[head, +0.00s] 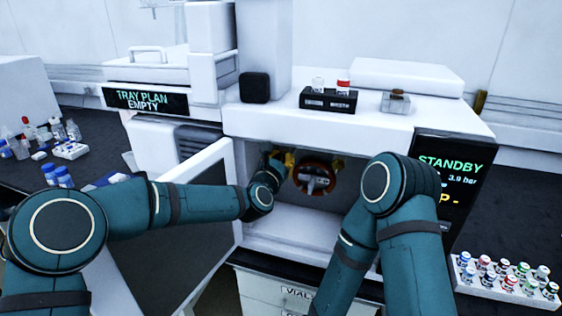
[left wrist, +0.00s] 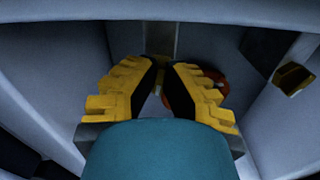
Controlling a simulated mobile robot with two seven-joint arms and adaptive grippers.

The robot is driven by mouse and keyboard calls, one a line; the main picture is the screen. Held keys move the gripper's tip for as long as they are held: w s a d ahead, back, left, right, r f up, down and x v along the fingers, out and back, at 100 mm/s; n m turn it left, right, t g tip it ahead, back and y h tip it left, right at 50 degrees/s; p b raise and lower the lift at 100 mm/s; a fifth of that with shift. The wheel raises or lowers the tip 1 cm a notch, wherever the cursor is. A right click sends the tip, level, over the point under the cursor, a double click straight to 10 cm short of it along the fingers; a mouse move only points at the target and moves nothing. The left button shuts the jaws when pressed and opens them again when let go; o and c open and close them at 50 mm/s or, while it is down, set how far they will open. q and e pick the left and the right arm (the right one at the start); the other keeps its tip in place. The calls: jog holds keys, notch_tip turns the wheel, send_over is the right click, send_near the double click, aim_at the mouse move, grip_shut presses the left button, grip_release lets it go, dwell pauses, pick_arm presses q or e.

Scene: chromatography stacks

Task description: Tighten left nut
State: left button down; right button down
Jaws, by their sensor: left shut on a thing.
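My left gripper (head: 283,160) reaches into the open compartment of the white instrument, at the upper left of a red-brown ring (head: 314,186). A grey metal fitting (head: 316,180) shows inside the ring. In the left wrist view my left gripper's yellow fingers (left wrist: 164,75) close together at the tips, in front of a brownish upright strip (left wrist: 162,38). The gripper is shut on the left nut, which the fingers hide. The ring shows partly behind the right finger (left wrist: 214,84). My right gripper (head: 338,164) shows only as a yellow bit right of the ring; its jaws cannot be made out.
The compartment door (head: 185,215) stands open at the left. Its side walls leave little room around the grippers. A panel (head: 448,180) reads STANDBY. A vial rack (head: 505,285) stands at the right; loose bottles (head: 62,175) stand at the left. A small black holder (head: 328,100) is on top.

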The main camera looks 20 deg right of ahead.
pick_arm(q)
jog(key=m+b, duration=0.1)
jog(key=m, duration=0.7)
jog(key=shift+d, duration=0.15)
jog(key=m, duration=0.4)
jog(key=shift+s, duration=0.1)
jog(key=shift+f+m, duration=0.1)
jog(key=shift+m, duration=2.1)
jog(key=c, duration=1)
grip_release()
jog(key=shift+c, duration=0.2)
jog(key=shift+d+f, duration=0.1)
